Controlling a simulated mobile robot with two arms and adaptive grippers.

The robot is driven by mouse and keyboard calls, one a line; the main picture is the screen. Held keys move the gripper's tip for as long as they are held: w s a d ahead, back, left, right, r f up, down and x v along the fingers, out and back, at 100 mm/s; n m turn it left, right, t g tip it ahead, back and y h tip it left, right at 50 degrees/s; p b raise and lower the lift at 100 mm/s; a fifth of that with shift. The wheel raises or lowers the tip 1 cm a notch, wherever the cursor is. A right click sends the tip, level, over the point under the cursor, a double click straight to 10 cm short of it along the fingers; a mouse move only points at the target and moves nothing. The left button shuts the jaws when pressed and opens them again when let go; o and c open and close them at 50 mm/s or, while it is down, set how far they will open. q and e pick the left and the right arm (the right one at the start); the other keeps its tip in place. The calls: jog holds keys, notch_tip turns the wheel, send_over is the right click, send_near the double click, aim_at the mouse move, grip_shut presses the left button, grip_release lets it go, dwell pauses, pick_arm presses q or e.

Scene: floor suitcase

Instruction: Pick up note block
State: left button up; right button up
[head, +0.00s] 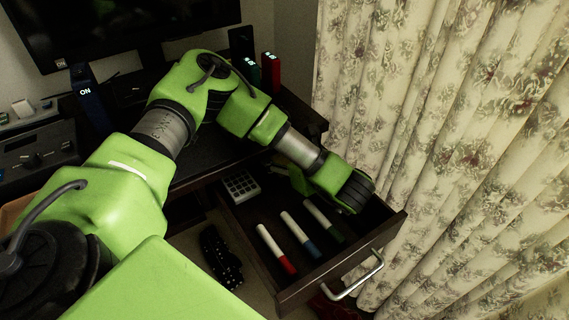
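I cannot make out a note block in the head view; part of the drawer's far right corner is hidden behind my wrist and gripper. My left arm comes in from the left, crosses in front of the desk and bends down to the open drawer (278,290). My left gripper (354,192) is over the drawer's far right part, close to its right wall. Its dark back faces me, so its fingertips and anything between them are hidden. My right gripper does not show.
In the drawer lie a red-capped marker (275,249), a blue-capped marker (299,234), a dark-capped marker (323,220) and a light calculator (241,186). A floral curtain (450,150) hangs close on the right. A dark object (220,258), unclear, is left of the drawer. A monitor (120,30) stands behind.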

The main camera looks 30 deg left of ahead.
pick_arm(q)
jog(key=shift+w+a+f, duration=0.1)
jog(key=shift+a, duration=0.25)
jog(key=c, duration=0.9)
